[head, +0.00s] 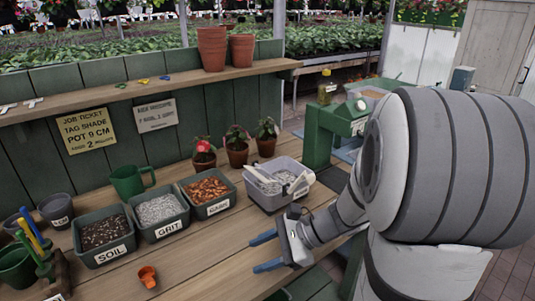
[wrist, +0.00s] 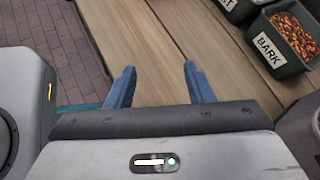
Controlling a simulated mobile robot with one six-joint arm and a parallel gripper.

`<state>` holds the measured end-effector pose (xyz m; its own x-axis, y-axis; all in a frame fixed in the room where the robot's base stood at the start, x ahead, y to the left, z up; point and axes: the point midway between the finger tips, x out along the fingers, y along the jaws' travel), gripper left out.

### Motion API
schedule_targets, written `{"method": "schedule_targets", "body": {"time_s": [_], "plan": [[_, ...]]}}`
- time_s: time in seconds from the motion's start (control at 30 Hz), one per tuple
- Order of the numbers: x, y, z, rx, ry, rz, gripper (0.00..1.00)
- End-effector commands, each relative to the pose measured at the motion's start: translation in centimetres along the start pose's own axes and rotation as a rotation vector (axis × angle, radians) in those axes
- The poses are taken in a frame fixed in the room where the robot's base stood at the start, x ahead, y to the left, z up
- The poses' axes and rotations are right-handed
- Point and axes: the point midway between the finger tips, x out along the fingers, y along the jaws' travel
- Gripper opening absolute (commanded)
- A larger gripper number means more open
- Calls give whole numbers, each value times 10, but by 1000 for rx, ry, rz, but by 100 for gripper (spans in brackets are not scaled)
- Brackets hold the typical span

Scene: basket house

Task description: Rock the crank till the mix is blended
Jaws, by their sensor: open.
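My gripper (head: 264,252) is open and empty, low over the front of the wooden bench (head: 195,262). In the wrist view my gripper (wrist: 158,72) shows two blue fingers spread apart with bare planks between them. A green machine (head: 320,128) stands at the back right of the bench, partly hidden by my arm. I cannot make out a crank on it. A grey tub (head: 262,198) holding pale items stands behind my gripper; whether these are the mix, I cannot tell.
Bins labelled SOIL (head: 105,250), GRIT (head: 167,230) and BARK (head: 216,208) stand left of the tub. The bark bin is also in the wrist view (wrist: 268,50). Potted plants (head: 237,158) stand behind. An orange scoop (head: 148,276) lies in front. The front planks are mostly clear.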

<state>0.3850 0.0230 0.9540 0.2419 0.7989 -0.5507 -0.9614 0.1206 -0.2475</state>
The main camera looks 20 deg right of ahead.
Motion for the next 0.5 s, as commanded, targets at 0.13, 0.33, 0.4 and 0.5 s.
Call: {"method": "schedule_targets", "body": {"time_s": [0.13,0.33,0.4,0.5], "plan": [[-52,-67,-17,421,-229,-339,48],[-130,-118,-68,769,-480,-715,48],[-149,-124,-83,832,-536,-801,48],[-166,-128,-96,882,-586,-875,48]]}}
